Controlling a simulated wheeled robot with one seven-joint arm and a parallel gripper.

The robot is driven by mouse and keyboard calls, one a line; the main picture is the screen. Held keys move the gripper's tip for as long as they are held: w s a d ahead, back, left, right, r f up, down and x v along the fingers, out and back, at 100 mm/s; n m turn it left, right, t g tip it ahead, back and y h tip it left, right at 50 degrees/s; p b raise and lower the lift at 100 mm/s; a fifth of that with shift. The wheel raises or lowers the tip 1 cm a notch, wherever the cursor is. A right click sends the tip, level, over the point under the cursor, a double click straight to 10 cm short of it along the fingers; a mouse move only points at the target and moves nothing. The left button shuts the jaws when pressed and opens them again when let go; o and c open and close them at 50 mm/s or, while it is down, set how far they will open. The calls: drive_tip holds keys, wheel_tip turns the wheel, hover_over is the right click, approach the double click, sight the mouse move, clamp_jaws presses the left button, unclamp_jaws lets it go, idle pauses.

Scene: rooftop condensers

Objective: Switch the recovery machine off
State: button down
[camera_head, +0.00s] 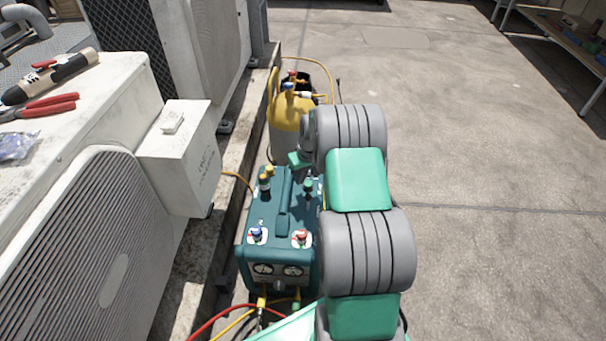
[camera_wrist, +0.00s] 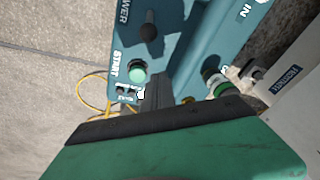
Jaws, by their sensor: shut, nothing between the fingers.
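The recovery machine (camera_head: 268,205) is a teal box on the ground, with a blue knob (camera_head: 257,233), a red knob (camera_head: 301,237) and two gauges on its front. In the wrist view its panel (camera_wrist: 185,50) shows a black lever switch (camera_wrist: 149,27) beside the word POWER and a green button (camera_wrist: 137,72) beside START. My gripper (camera_wrist: 157,88) is shut and empty, its dark fingers close to the green button and apart from the lever; contact with the button cannot be told. In the head view my arm hides part of the machine's right side.
A yellow-topped cylinder (camera_head: 285,115) stands behind the machine. White condenser units (camera_head: 110,220) and a low kerb line the left. Red and yellow hoses (camera_head: 235,318) run from the machine's front. Red-handled pliers (camera_head: 45,105) lie on the near unit. Concrete floor (camera_head: 480,150) is clear at right.

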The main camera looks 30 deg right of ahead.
sight(308, 202)
drive_tip(key=x, duration=0.2)
drive_tip(key=shift+f+b, duration=0.4)
drive_tip(key=s, duration=0.2)
drive_tip(key=s+r+b, duration=0.1)
drive_tip(key=s, duration=0.1)
drive_tip(key=shift+r, duration=0.2)
